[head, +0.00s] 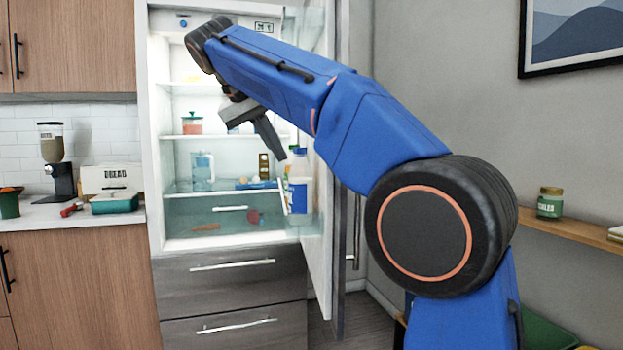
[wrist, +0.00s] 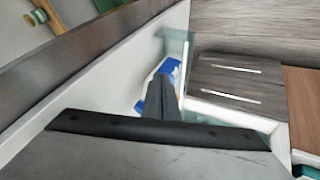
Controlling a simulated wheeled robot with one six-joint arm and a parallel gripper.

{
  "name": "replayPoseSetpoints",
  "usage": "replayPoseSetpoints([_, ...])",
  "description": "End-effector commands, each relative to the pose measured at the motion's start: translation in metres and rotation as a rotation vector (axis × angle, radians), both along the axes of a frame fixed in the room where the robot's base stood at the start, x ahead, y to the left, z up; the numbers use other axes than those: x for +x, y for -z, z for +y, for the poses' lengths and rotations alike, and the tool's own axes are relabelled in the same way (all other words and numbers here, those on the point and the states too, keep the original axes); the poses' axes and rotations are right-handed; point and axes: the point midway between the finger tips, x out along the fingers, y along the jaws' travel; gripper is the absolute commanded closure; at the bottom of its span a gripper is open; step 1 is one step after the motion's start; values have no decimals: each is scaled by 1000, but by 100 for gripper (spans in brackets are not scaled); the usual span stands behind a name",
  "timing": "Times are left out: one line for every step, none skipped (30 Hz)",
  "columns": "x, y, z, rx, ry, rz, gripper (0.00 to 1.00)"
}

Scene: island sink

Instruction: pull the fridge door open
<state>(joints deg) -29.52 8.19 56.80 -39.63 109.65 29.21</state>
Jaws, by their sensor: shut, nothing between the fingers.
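The fridge door (head: 321,262) stands wide open, swung out to the right and seen nearly edge-on. Its vertical handle (head: 356,235) shows on the far, outer side. The fridge interior (head: 225,222) is lit and exposed. My gripper (head: 278,152) is shut and empty, pointing down in front of the interior on the inner side of the door. In the wrist view my gripper (wrist: 162,82) is beside the door's white inner face (wrist: 95,95); I cannot tell whether it touches. My arm hides the upper part of the door.
A white and blue jug (head: 299,185) sits in the door's shelf, close to my gripper. Fridge drawers (head: 232,275) are shut below. A counter (head: 75,214) with a dispenser stands left. A wall shelf (head: 580,232) with a green jar (head: 550,203) is at right.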

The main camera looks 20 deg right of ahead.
Motion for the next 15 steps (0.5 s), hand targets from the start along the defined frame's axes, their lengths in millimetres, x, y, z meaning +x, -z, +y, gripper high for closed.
replayPoseSetpoints([1,0,1,-1,3,-1,100])
replayPoseSetpoints([1,0,1,-1,4,-2,100])
replayPoseSetpoints([2,2,0,-2,6,-2,100])
replayPoseSetpoints([3,3,-2,-2,6,-1,100])
replayPoseSetpoints([3,6,-4,-2,6,-1,100])
replayPoseSetpoints([4,9,-6,-2,7,0,100])
replayPoseSetpoints([6,13,-9,-3,6,0,100])
replayPoseSetpoints([7,16,-11,-3,6,0,100])
replayPoseSetpoints([8,22,-14,-2,7,2,100])
replayPoseSetpoints([10,26,-17,-1,6,1,100])
replayPoseSetpoints([12,30,-20,-2,7,1,100])
replayPoseSetpoints([14,35,-24,-2,7,1,100])
replayPoseSetpoints([15,40,-27,-2,7,1,100])
replayPoseSetpoints([17,44,-30,-2,7,1,100])
replayPoseSetpoints([19,50,-33,-3,6,0,100])
